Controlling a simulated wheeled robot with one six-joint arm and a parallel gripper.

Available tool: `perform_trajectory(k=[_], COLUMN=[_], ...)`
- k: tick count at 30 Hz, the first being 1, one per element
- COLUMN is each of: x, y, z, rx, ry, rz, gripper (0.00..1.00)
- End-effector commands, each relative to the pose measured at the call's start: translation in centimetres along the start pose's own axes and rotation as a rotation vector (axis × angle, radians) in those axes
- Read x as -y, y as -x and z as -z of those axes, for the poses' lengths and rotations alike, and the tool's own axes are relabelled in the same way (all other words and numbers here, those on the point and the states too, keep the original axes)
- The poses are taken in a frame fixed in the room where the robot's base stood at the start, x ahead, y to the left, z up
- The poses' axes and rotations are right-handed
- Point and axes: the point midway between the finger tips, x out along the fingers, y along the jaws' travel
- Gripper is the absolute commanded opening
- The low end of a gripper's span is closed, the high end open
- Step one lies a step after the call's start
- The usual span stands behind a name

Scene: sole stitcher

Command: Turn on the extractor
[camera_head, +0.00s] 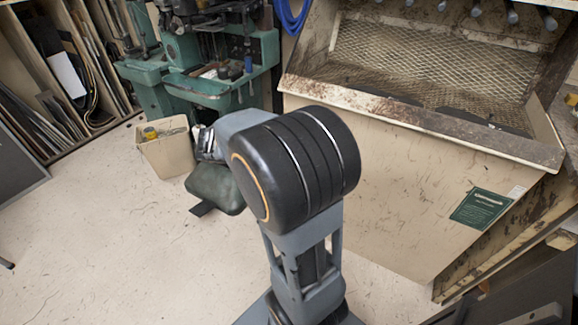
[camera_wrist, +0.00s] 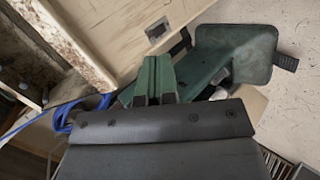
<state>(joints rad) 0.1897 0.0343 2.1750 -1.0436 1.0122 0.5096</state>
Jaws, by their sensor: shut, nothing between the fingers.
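The extractor appears to be the large beige cabinet (camera_head: 380,170) with a mesh-backed, dirt-stained hood (camera_head: 430,65) at the right in the head view. Its beige panel (camera_wrist: 120,30) fills the top of the wrist view. A small grey-and-dark box (camera_wrist: 157,30) sits on that panel; its markings are too small to read. My gripper (camera_wrist: 154,98) is shut and empty, apart from the panel and below the box in the wrist picture. In the head view my arm hides most of the gripper.
A green machine (camera_head: 210,80) stands left of the cabinet, with a green padded seat (camera_head: 215,187) and a beige bin (camera_head: 167,152) in front. The seat (camera_wrist: 235,50) also shows in the wrist view. Blue hose (camera_head: 291,15) hangs behind. Floor at left is clear.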

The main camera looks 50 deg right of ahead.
Motion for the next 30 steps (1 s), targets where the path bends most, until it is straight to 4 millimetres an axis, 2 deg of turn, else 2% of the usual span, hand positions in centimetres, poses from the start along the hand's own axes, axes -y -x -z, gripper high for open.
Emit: perform_trajectory(k=[1, 3, 6, 9, 12, 15, 18, 30], x=[2.3, 2.8, 3.8, 5.0, 6.2, 6.9, 7.4, 7.4], y=[-4.8, -8.7, -13.6, -17.5, -20.3, -22.1, -23.0, -23.3], z=[1.0, 2.8, 5.1, 7.0, 8.5, 9.5, 10.1, 10.4], rx=[0.009, -0.008, -0.048, -0.098, -0.146, -0.184, -0.208, -0.222], ry=[0.022, 0.048, 0.087, 0.122, 0.152, 0.173, 0.185, 0.192], rz=[-0.084, -0.202, -0.339, -0.441, -0.508, -0.551, -0.574, -0.585], gripper=[0.00, 0.00, 0.00, 0.00, 0.00, 0.00, 0.00, 0.00])
